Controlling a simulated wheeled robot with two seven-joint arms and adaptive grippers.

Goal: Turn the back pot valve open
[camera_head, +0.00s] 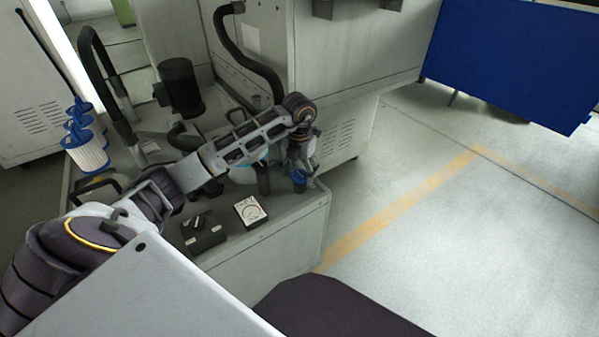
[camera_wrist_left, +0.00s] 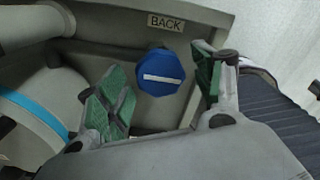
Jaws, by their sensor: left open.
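The back pot valve (camera_wrist_left: 160,73) is a blue many-sided knob with a white bar across its face, lying nearly level in the left wrist view. A label reading BACK (camera_wrist_left: 166,22) is just above it. In the head view the blue knob (camera_head: 300,178) shows at the bench's right end, partly covered by my gripper. My left gripper (camera_head: 299,158) is open above the knob. In the wrist view its green-padded fingers (camera_wrist_left: 159,86) stand on either side of the knob, with gaps showing. My right gripper is in neither view.
A pale pot with a light-blue band (camera_wrist_left: 38,112) is left of the knob. A square dial gauge (camera_head: 250,211) and a dark block with a handle (camera_head: 202,232) are on the bench. White filter cartridges (camera_head: 86,150) stand at left. Open floor (camera_head: 450,240) lies right.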

